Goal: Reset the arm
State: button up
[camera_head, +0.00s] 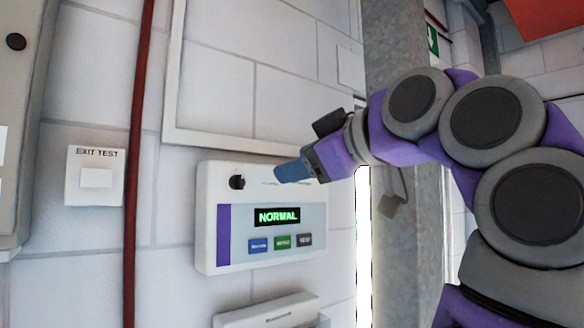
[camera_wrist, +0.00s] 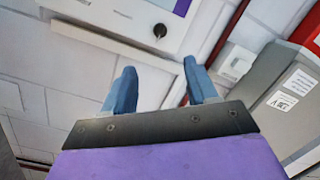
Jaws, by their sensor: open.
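My arm reaches in from the right in the head view. My gripper (camera_head: 292,171) has blue fingers and is in front of the top right part of a white wall panel (camera_head: 207,220). In the wrist view my gripper (camera_wrist: 160,75) shows two blue fingers spread apart with nothing between them. The panel has a green display (camera_head: 278,216) reading NORMAL and a row of blue, green and dark buttons (camera_head: 282,243). A black knob (camera_head: 237,182) is at its upper left; the knob also shows in the wrist view (camera_wrist: 159,31), beyond the fingers. I cannot tell whether the fingertips touch the panel.
An EXIT TEST switch (camera_head: 96,178) is on the white block wall, left of a red vertical pipe (camera_head: 137,150). A grey cabinet (camera_head: 20,120) is at the far left. A grey column (camera_head: 420,225) stands behind my arm. A white box (camera_head: 268,314) is below the panel.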

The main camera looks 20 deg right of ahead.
jog(key=shift+w, duration=0.1)
dwell(0.3)
jog(key=w+a+f+m+g+b, duration=0.2)
jog(key=a+f+g, duration=0.1)
jog(key=f, duration=0.6)
jog(key=w+a+f+m+g+b, duration=0.1)
jog(key=w+a+f+g+b, duration=0.15)
jog(key=f, duration=0.65)
jog(key=s+a+f+m+g+h+b, duration=0.1)
jog(key=s+a+f+m+g+b, duration=0.1)
jog(key=f, duration=0.9)
jog(key=s+a+f+m+g+b, duration=0.1)
jog(key=s+a+f+g+b, duration=0.1)
jog(key=f, duration=0.9)
jog(key=s+d+f+m+g+h+b, duration=0.1)
jog(key=s+f+g+b, duration=0.1)
jog(key=s+f, duration=0.6)
jog(key=s+d+f+m+g+h+b, duration=0.1)
jog(key=s+f+g+b, duration=0.1)
jog(key=s+f, duration=0.7)
jog(key=s+d+f+m+g+h+b, duration=0.2)
jog(key=s+f, duration=0.7)
jog(key=f, duration=1)
jog(key=shift+s+f+g, duration=0.2)
jog(key=shift+f+g, duration=0.2)
jog(key=shift+g, duration=0.55)
